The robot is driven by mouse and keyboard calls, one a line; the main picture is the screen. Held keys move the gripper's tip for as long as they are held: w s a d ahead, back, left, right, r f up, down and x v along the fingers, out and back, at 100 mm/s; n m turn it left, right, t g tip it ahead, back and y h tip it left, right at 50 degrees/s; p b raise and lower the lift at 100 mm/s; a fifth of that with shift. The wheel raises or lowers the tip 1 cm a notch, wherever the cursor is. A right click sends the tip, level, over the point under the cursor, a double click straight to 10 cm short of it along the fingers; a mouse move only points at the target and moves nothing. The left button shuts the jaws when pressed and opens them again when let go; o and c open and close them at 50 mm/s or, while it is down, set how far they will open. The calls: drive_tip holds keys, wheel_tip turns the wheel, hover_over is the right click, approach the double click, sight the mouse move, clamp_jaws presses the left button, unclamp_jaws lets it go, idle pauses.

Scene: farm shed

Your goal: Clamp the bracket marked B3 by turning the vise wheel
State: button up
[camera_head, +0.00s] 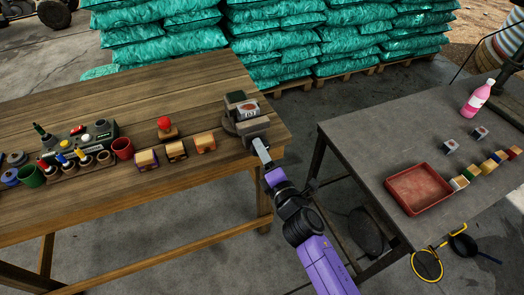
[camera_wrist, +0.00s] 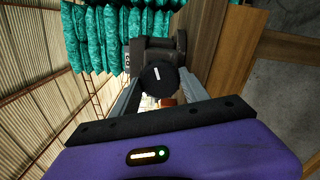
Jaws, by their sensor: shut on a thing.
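The vise (camera_head: 254,127) stands at the right end of the wooden table, near its corner. A bracket with a white face and a small dark mark (camera_head: 247,109) sits at the vise's jaws; the mark is too small to read surely in the head view. In the wrist view a small label shows sideways on the vise side (camera_wrist: 126,62). The dark round vise wheel (camera_wrist: 157,76), with a white line on its face, is between my fingers. My gripper (camera_head: 262,150) reaches it from the front right and is shut on it. The head view hides the wheel behind my gripper.
The grey table (camera_head: 375,150) on the right holds a red tray (camera_head: 419,189), a pink bottle (camera_head: 477,97), two grey brackets (camera_head: 450,146) and several coloured blocks. Green sacks (camera_head: 290,45) are stacked behind.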

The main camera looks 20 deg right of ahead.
drive_tip(key=m, duration=0.9)
drive_tip(key=shift+s+f, duration=0.1)
drive_tip(key=m, duration=0.6)
drive_tip(key=shift+m, duration=0.3)
clamp_jaws()
unclamp_jaws()
drive_tip(key=o, duration=1.6)
